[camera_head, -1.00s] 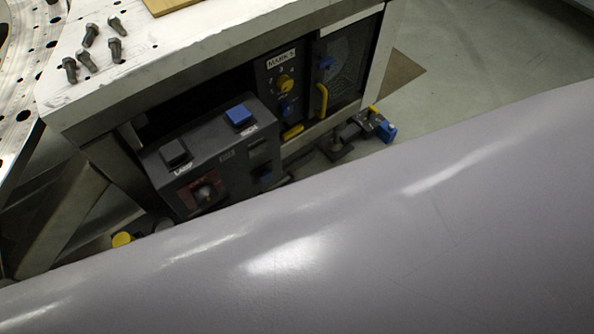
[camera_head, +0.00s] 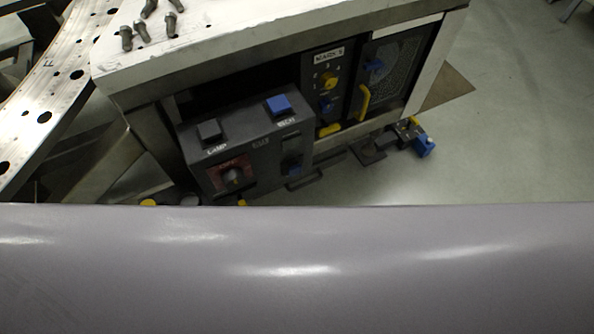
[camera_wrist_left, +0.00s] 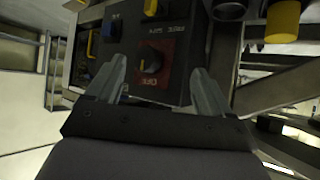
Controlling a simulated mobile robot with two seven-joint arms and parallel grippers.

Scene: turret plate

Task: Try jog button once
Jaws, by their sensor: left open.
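A dark control box (camera_head: 240,150) stands under the front edge of the white-topped bench. On its top are a blue button (camera_head: 279,103) on the right, with a small label that I read as jog, and a dark grey button (camera_head: 209,130) labelled LAMP on the left. Its front has a red panel with a knob (camera_head: 232,175). My left gripper (camera_wrist_left: 159,66) shows only in the left wrist view, open and empty, its fingers on either side of the view of the red panel (camera_wrist_left: 152,82). Its distance from the box is unclear. My right gripper is not in view.
Right of the box are a MARK panel with a yellow knob (camera_head: 329,81) and a mesh-fronted panel with a yellow handle (camera_head: 363,101). My large grey arm link hides the lower head view. Open floor (camera_head: 520,130) lies at right.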

